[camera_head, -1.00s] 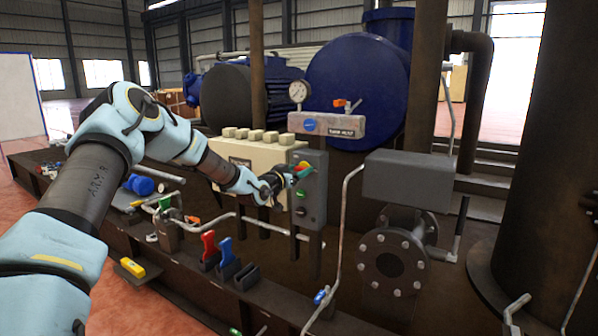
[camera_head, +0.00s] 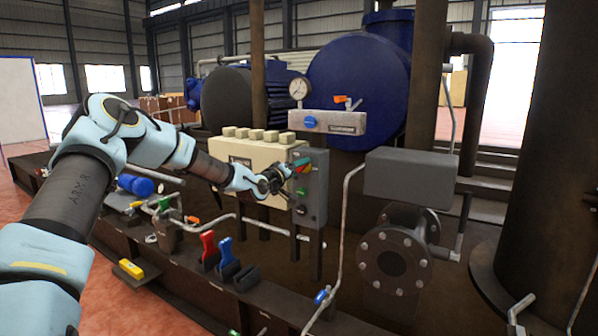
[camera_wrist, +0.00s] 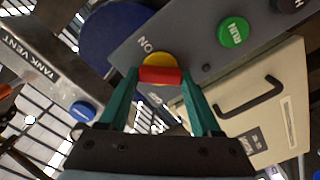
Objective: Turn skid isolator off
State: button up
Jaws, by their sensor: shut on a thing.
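The skid isolator is a red handle (camera_wrist: 161,75) on a yellow disc (camera_wrist: 158,62), on the face of a grey control box (camera_wrist: 190,40). An "ON" mark lies beside the disc in the wrist view; another mark on the other side is partly hidden and hard to read. My gripper (camera_wrist: 160,78) has its teal fingers on both ends of the red handle and is shut on it. In the head view the box (camera_head: 313,190) stands on a post, and my gripper (camera_head: 290,168) reaches its upper face from the left, covering much of the isolator.
A green RUN button (camera_wrist: 233,32) sits beside the isolator. A cream cabinet (camera_head: 250,158) adjoins the box. A grey TANK VENT panel (camera_wrist: 50,60) with a blue knob (camera_wrist: 83,111) is close by. Red and blue levers (camera_head: 208,243) stand below.

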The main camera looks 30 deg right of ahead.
jog(key=n, duration=0.2)
jog(key=n+b, duration=0.1)
jog(key=shift+f+n, duration=0.2)
jog(key=shift+n, duration=0.2)
jog(key=n+b, duration=0.1)
jog(key=n, duration=0.3)
jog(key=shift+n+b, duration=0.35)
jog(key=shift+n, duration=0.05)
jog(key=o, duration=1.4)
jog(key=v, duration=1)
jog(key=shift+s+a+r, duration=0.1)
jog(key=shift+s+a, duration=0.05)
jog(key=shift+a, duration=0.25)
